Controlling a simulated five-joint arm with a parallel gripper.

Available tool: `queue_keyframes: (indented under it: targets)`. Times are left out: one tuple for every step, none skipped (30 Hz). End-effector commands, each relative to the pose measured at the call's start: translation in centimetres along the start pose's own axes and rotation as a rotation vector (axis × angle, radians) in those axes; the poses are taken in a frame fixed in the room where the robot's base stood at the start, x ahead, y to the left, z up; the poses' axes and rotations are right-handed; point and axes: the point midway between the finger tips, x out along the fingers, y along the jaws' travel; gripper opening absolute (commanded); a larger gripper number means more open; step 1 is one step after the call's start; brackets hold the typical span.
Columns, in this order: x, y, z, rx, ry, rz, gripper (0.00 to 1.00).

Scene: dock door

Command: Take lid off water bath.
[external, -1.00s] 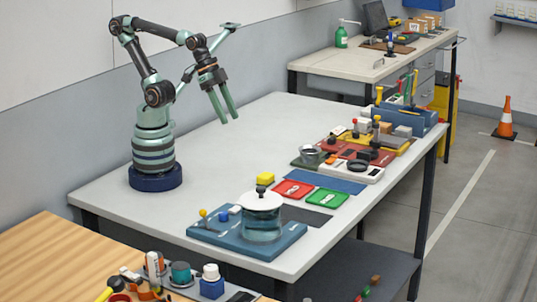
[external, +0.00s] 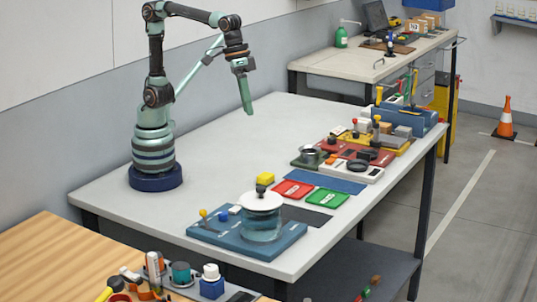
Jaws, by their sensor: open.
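The water bath (external: 262,227) is a clear, bluish round vessel on a blue base board (external: 225,238) near the front of the white table. My gripper (external: 246,107) is open and empty. It points down, high over the table, behind and above the water bath and well apart from it. Its fingers are seen nearly edge-on, so one largely hides the other.
The table's left middle is clear.

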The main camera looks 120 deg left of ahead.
Motion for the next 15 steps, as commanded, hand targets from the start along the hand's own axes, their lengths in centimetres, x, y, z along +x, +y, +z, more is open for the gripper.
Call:
queue_keyframes:
  targets:
    - [0.5, 1.5, -0.4, -0.072, -0.021, -0.02, 0.66]
    - [0.7, 2.3, -0.5, -0.118, -0.031, -0.032, 0.66]
    - [1.0, 3.3, -0.7, -0.181, -0.043, -0.048, 0.66]
    - [1.2, 4.1, -0.8, -0.228, -0.051, -0.06, 0.66]
    - [1.6, 4.8, -0.9, -0.274, -0.059, -0.074, 0.66]
    - [2.0, 5.8, -1.0, -0.337, -0.067, -0.093, 0.66]
    - [2.4, 6.6, -1.0, -0.383, -0.072, -0.106, 0.66]
    - [2.8, 7.3, -1.0, -0.429, -0.077, -0.121, 0.66]
    - [3.3, 8.2, -1.0, -0.489, -0.082, -0.141, 0.66]
    - [3.8, 8.8, -1.0, -0.532, -0.084, -0.156, 0.66]
    - [4.2, 9.3, -0.9, -0.574, -0.085, -0.17, 0.66]
    - [4.7, 10.1, -0.8, -0.625, -0.086, -0.188, 0.66]
    - [5.1, 10.5, -0.7, -0.659, -0.086, -0.2, 0.66]
    - [5.5, 10.9, -0.6, -0.693, -0.085, -0.211, 0.66]
    - [5.9, 11.4, -0.5, -0.73, -0.084, -0.225, 0.66]
